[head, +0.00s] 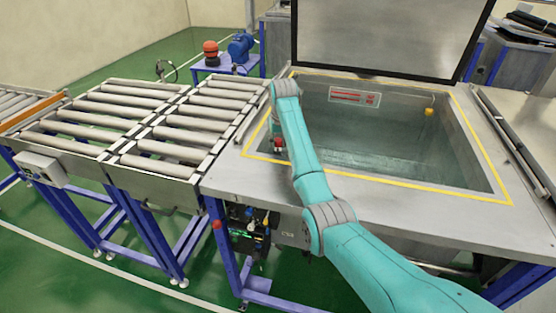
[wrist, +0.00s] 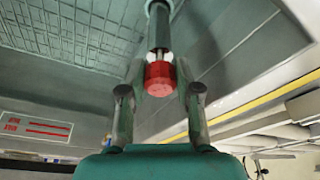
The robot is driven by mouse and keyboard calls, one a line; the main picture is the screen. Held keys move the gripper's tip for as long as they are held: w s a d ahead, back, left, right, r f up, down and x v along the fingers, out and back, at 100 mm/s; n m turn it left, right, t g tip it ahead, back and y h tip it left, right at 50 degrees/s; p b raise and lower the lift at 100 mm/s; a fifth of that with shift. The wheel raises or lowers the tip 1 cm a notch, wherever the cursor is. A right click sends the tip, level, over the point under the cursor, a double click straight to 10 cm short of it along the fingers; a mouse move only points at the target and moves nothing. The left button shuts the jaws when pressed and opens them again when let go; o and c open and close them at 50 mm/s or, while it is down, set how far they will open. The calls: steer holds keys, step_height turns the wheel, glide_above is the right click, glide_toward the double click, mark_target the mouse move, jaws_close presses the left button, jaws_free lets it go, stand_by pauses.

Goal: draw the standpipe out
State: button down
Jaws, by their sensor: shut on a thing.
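The standpipe is a dark upright pipe with a red cap. In the wrist view, its red cap (wrist: 158,79) sits between my gripper's fingers, and the dark pipe (wrist: 159,28) runs on beyond it into the tank. In the head view, the red cap (head: 278,149) shows small at the tank's near left corner. There my gripper is mostly hidden by the arm. The pipe's foot is not clearly visible.
The open tank (head: 478,186) has a yellow-marked rim and a raised lid (head: 375,35) behind. A yellow float (head: 429,112) hangs at the tank's far right. A roller conveyor (head: 165,147) adjoins on the left. A red-and-white label (head: 354,97) is on the far wall.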

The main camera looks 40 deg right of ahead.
steer(key=shift+w+d+v, duration=0.1)
steer(key=shift+w+v, duration=0.1)
steer(key=shift+v, duration=0.65)
steer(key=shift+w+d+v, duration=0.1)
steer(key=shift+w+v, duration=0.1)
steer(key=shift+v, duration=0.65)
steer(key=shift+w+v, duration=0.15)
steer(key=shift+v, duration=0.65)
